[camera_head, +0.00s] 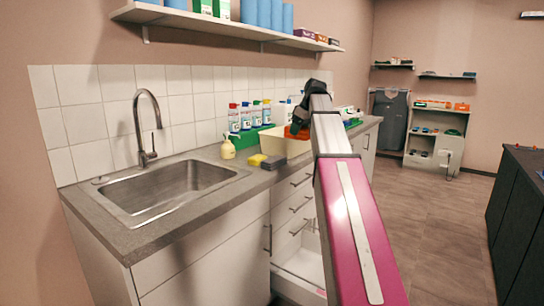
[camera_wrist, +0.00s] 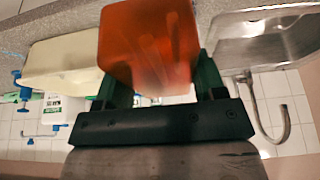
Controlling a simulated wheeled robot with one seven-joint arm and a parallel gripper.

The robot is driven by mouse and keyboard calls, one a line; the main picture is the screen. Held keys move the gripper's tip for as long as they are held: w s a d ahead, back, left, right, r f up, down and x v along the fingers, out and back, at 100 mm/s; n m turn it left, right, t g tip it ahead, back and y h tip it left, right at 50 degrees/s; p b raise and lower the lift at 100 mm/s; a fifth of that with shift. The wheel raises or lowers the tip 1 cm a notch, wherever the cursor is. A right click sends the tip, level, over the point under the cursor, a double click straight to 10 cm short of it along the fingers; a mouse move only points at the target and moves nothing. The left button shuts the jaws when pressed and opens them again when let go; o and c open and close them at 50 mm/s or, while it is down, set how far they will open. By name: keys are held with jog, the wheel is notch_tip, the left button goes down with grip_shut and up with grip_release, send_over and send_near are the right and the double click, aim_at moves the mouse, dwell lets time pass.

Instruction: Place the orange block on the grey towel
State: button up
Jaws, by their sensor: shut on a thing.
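The orange block (camera_wrist: 147,45) is held between the two dark green fingers of my gripper (camera_wrist: 157,82) in the wrist view. In the head view, the orange block (camera_head: 296,133) shows small below my dark gripper (camera_head: 301,122), close to the cream bin at the back of the counter. I cannot tell from this view whether it touches the bin. No grey towel can be made out for certain.
The sink (camera_head: 165,188) and tap (camera_head: 146,130) are at left. A drawer (camera_head: 302,263) stands open below. A wall shelf (camera_head: 230,30) hangs above. The floor (camera_head: 435,220) at right is clear.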

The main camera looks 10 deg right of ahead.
jog(key=w+a+f, duration=0.2)
jog(key=a, duration=0.1)
jog(key=w+a+f, duration=0.2)
jog(key=w, duration=0.1)
jog(key=w+a+f, duration=0.3)
jog(key=shift+w+a, duration=0.25)
jog(key=shift+a, duration=0.1)
jog(key=shift+f, duration=1.95)
jog(key=shift+f, duration=0.1)
jog(key=o, duration=1.1)
jog(key=v, duration=1.2)
